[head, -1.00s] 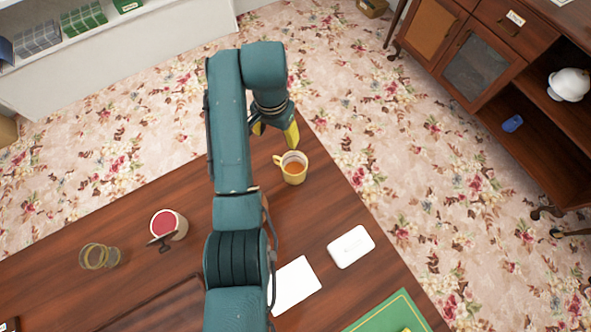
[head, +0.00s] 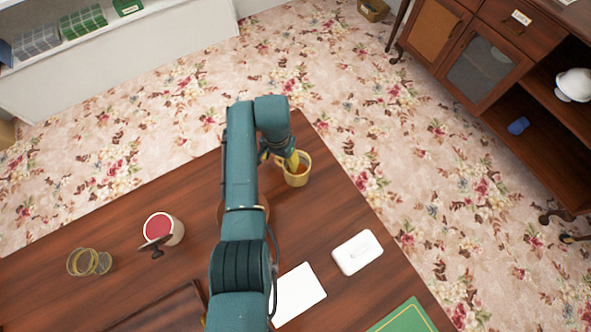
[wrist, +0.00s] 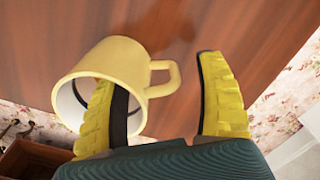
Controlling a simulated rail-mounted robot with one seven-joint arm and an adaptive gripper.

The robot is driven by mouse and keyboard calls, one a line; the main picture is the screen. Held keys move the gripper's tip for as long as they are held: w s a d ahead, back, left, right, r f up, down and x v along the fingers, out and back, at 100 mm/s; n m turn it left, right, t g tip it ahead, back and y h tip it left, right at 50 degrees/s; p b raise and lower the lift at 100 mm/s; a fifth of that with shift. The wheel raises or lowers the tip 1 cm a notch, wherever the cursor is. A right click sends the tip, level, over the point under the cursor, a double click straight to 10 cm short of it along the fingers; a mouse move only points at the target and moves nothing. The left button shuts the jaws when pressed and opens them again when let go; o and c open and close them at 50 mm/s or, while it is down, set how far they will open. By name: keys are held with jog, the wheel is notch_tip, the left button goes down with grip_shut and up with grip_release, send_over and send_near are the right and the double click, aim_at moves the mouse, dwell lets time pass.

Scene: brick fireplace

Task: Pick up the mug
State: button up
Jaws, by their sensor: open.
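The yellow mug (head: 297,177) stands upright near the far right corner of the wooden table, with brown contents inside. In the wrist view the mug (wrist: 122,62) fills the left side, its handle pointing right. My gripper (head: 283,158) is at the mug's rim. In the wrist view my gripper (wrist: 165,110) is open. One yellow finger overlaps the mug's opening and appears to reach inside it. The other finger is outside, past the handle, so the mug's near wall and handle lie between the fingers. Contact cannot be told.
On the wooden table (head: 215,255) are a red-topped jar (head: 158,229), a ringed object (head: 88,262), a white box (head: 357,252), white paper (head: 299,293) and a green item (head: 405,318). A wooden cabinet (head: 480,60) stands beyond, at the right.

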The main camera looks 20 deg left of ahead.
jog(key=shift+r, duration=0.1)
grip_shut()
jog(key=shift+r, duration=0.15)
